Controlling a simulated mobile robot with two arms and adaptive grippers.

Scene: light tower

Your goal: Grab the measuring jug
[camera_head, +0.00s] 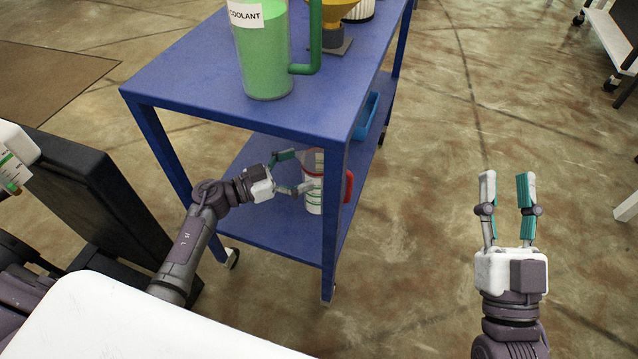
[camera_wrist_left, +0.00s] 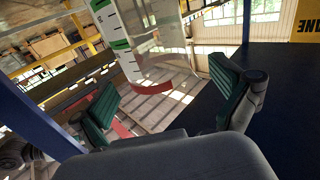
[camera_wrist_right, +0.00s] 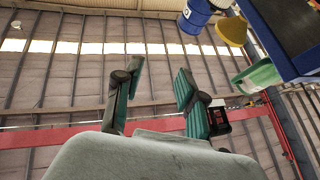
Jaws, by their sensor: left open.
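The measuring jug (camera_head: 313,203), with a white scale and a red handle (camera_head: 348,186), stands on the lower shelf, partly hidden by a blue post and my left gripper. In the left wrist view the clear jug (camera_wrist_left: 160,66) shows a green-and-white scale and a red rim, ahead of the gap between my fingers. My left gripper (camera_head: 301,170) is open, its fingertips close to the jug; I cannot tell if they touch it. My right gripper (camera_head: 507,177) is open and empty, away from the cart on the right; its fingers (camera_wrist_right: 155,90) are apart.
The blue cart's top shelf (camera_head: 190,85) holds a green container labelled COOLANT (camera_head: 263,60) and a yellow funnel (camera_head: 338,8). The cart's posts flank my left gripper. A blue tray (camera_head: 367,116) is on the lower shelf.

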